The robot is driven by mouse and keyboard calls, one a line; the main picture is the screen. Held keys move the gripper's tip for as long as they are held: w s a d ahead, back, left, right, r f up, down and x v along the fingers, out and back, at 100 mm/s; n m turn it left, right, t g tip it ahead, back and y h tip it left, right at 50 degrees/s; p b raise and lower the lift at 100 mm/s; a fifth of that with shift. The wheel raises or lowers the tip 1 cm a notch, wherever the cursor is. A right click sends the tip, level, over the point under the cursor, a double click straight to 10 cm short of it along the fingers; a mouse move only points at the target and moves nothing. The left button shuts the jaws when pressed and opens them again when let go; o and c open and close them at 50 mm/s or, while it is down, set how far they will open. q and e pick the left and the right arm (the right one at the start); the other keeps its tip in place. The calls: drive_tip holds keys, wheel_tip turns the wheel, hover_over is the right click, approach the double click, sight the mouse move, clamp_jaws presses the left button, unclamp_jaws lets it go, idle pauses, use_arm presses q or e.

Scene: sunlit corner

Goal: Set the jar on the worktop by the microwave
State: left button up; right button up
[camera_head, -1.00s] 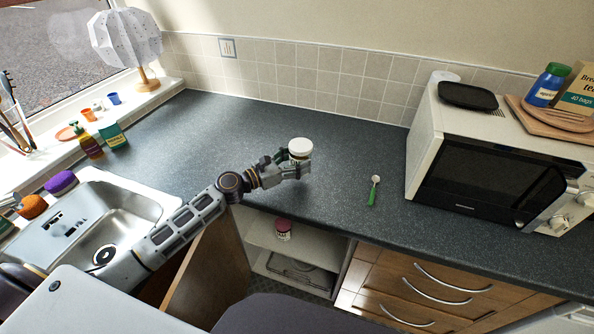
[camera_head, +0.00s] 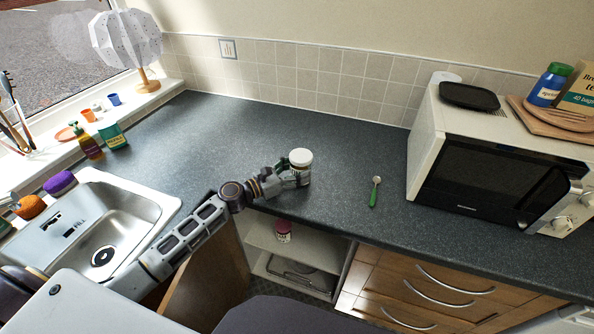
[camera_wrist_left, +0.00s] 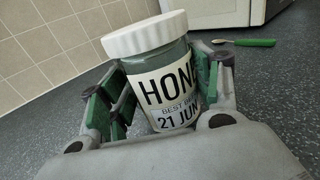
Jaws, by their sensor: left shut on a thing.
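The jar (camera_head: 301,160) has a white lid and a white label. In the left wrist view the jar (camera_wrist_left: 160,75) shows "HON" and a date, and it leans a little in that picture. My left gripper (camera_head: 293,177) is shut on the jar, with green-padded fingers on both sides of it. The jar is over or on the worktop (camera_head: 345,165) near its front edge; I cannot tell if its base touches. The microwave (camera_head: 480,180) stands on the worktop to the right, apart from the jar. My right gripper is not in view.
A green-handled spoon (camera_head: 374,192) lies between the jar and the microwave. The sink (camera_head: 120,235) is at left. Below the worktop a cupboard (camera_head: 270,240) stands open, with a pink-lidded jar (camera_head: 283,230) inside. The worktop behind the jar is clear.

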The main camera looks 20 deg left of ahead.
sight(291, 172)
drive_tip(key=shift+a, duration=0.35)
use_arm(q)
drive_tip(key=o, duration=1.2)
drive_tip(key=shift+f, duration=0.1)
drive_tip(key=shift+r, duration=0.2)
drive_tip(key=shift+v, duration=0.8)
drive_tip(key=shift+b+v, duration=0.5)
drive_tip(key=shift+v, duration=4.5)
drive_tip(key=shift+s, duration=0.2)
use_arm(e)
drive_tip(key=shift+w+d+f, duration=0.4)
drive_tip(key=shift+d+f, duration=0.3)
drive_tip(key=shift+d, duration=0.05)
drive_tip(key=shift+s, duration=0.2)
